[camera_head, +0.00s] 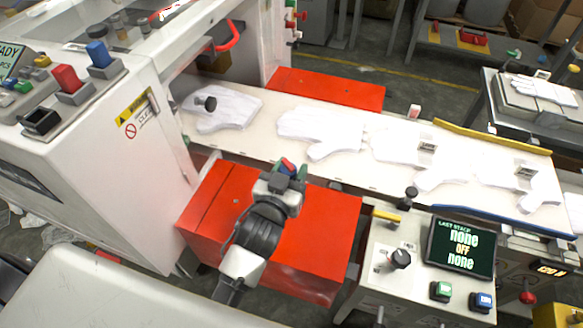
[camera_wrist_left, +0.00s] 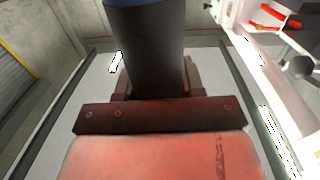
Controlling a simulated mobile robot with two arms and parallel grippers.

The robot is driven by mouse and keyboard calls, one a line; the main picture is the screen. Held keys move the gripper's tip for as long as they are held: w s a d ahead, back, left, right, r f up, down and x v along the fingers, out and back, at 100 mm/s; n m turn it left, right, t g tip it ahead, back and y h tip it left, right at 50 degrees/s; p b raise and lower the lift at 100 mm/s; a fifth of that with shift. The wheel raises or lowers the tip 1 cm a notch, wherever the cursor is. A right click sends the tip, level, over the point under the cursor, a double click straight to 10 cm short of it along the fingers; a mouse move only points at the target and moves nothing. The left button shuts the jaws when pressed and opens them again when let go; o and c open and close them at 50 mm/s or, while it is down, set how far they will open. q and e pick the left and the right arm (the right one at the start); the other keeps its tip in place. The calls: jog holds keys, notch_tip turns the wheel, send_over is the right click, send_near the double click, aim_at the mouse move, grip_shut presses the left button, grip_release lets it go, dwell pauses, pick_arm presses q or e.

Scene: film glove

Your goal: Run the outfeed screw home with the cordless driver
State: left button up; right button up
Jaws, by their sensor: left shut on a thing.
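My left gripper (camera_head: 287,170) is above the red housing in front of the conveyor, near the belt's front edge. In the left wrist view, a dark cylinder (camera_wrist_left: 145,50) with a blue end stands between its fingers (camera_wrist_left: 158,88), and the gripper is shut on it. It may be the cordless driver's body, but its tool end is hidden. In the head view only small red, blue and green bits show at the fingertips. I cannot make out the outfeed screw. My right gripper is not in view.
White gloves (camera_head: 318,130) lie on the pale belt (camera_head: 275,155). The red housing (camera_head: 325,225) is below my gripper. A control box (camera_head: 385,285) with a screen (camera_head: 461,248) stands to the right. The white machine (camera_head: 95,180) is on the left.

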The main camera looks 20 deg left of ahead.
pick_arm(q)
jog(key=shift+f+p, duration=0.6)
jog(key=shift+p, duration=1.15)
dwell(3.4)
jog(key=shift+r, duration=0.1)
jog(key=shift+r+p, duration=2.9)
jog(key=shift+p, duration=0.05)
